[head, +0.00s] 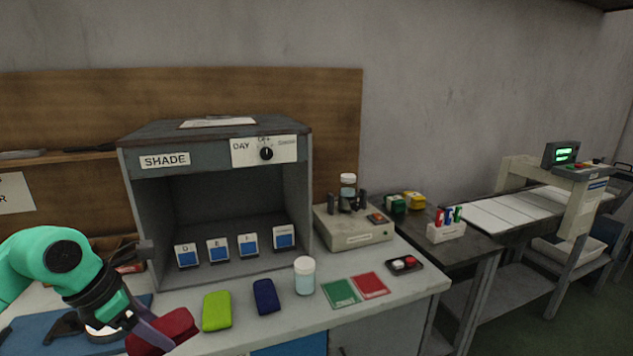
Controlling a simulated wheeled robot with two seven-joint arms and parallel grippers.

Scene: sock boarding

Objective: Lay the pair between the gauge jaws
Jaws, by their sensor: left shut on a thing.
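My left gripper (148,331) is at the lower left, over the near edge of the bench. It is shut on a dark red folded bundle (178,325), which looks like a sock pair; a grey finger lies across it. Part of the grip is hidden by the gripper itself. A beige instrument (352,238) stands right of the cabinet. It has dark upright posts on top with a small lidded jar (348,182) between or behind them. These posts may be the gauge jaws; I cannot tell for sure. My right gripper is not in view.
A lime green bundle (217,311) and a navy one (266,297) lie along the bench front. The grey SHADE cabinet (133,220) stands behind. A conveyor (500,218) is at right.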

